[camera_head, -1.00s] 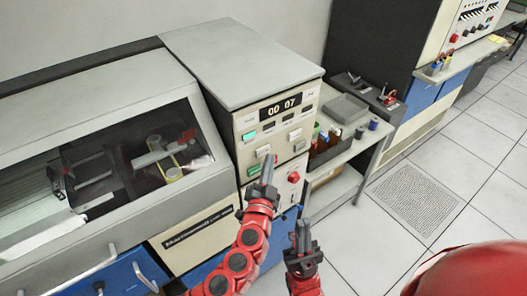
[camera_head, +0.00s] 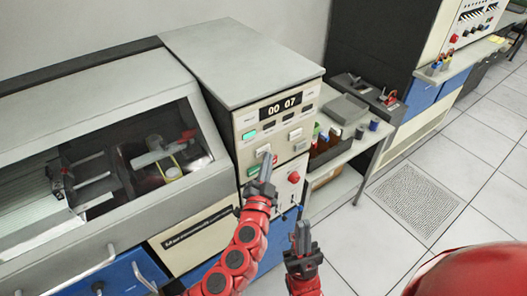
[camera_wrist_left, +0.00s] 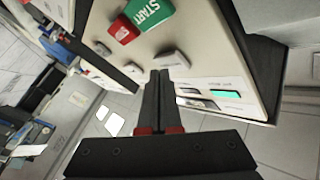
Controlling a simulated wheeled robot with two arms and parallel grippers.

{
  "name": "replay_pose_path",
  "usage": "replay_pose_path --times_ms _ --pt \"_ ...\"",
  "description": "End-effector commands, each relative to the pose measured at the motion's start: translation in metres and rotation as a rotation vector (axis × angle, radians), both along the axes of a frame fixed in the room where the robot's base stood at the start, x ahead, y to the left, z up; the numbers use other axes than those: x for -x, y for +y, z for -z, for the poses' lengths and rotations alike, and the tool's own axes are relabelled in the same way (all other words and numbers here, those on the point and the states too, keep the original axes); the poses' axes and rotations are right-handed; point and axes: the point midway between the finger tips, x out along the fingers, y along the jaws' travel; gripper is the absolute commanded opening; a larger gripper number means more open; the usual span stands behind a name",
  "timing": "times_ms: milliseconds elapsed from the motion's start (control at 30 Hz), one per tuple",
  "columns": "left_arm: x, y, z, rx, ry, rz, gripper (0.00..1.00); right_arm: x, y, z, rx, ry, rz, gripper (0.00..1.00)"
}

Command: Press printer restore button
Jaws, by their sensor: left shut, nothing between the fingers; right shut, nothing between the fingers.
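The printer's control panel (camera_head: 290,151) is cream, with a display reading "00 07", a lit green indicator (camera_head: 249,135), several white buttons and a red knob (camera_head: 294,177). My left gripper (camera_head: 267,162) is shut and empty, its tips at the panel near a white button (camera_head: 263,150). In the left wrist view the shut fingers (camera_wrist_left: 160,78) point at a white button (camera_wrist_left: 171,60); whether they touch it cannot be told. The green START button (camera_wrist_left: 148,12) and a red button (camera_wrist_left: 123,30) are beside it. My right gripper (camera_head: 302,228) is shut and empty, lower, in front of the cabinet.
The printer's glass-covered machine bed (camera_head: 130,160) stands at the left. A side table (camera_head: 345,150) with bottles (camera_head: 322,141) and a grey tray (camera_head: 344,109) is right of the panel. Tiled floor (camera_head: 350,245) is open at the right.

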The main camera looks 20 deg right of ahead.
Motion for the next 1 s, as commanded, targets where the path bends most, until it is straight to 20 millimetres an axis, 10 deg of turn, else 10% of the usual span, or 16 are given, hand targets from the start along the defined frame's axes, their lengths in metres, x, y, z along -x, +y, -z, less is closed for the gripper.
replay_pose_path --times_ms 1000 --pt "-0.0084 0.0034 0.0 0.0 0.0 -0.001 0.0 0.0 0.0 0.0038 0.0 0.0 0.0 0.0"
